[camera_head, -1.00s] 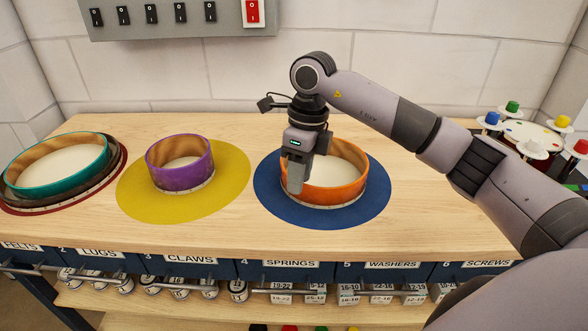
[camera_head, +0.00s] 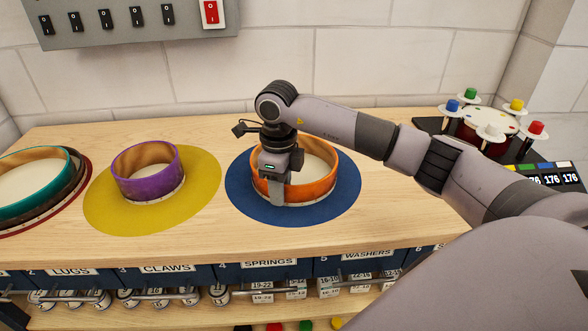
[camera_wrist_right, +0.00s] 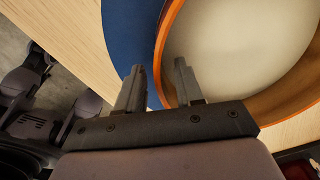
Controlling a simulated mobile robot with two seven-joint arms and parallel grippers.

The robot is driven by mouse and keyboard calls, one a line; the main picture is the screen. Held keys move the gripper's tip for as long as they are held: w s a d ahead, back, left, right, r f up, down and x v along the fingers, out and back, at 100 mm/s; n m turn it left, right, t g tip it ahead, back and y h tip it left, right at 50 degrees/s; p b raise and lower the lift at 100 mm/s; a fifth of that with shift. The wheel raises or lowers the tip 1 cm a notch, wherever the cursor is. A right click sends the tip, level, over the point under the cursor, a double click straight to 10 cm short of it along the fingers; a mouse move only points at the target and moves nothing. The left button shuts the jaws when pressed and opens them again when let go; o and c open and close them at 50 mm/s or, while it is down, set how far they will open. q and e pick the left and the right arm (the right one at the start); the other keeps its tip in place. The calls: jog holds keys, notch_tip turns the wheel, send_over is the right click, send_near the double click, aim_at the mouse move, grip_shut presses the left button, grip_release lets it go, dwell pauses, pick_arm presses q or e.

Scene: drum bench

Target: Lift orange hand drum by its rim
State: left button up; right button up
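The orange hand drum (camera_head: 322,187), a hoop with a pale skin, sits on a round blue mat (camera_head: 340,208) on the wooden bench. My right gripper (camera_head: 277,200) is at the drum's near-left side, pointing down, and hides part of the rim. In the right wrist view, my right gripper (camera_wrist_right: 158,68) is open, its two fingers apart. The orange rim (camera_wrist_right: 163,50) passes between them, one finger over the blue mat and the other over the pale skin. A gap shows beside the rim. My left gripper is not in view.
A purple drum (camera_head: 150,188) on a yellow mat (camera_head: 105,215) and a teal drum (camera_head: 75,165) stand to the left. A stand with coloured knobs (camera_head: 490,125) is at the back right. Labelled bins (camera_head: 170,280) run below the bench edge.

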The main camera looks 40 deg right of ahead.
grip_shut()
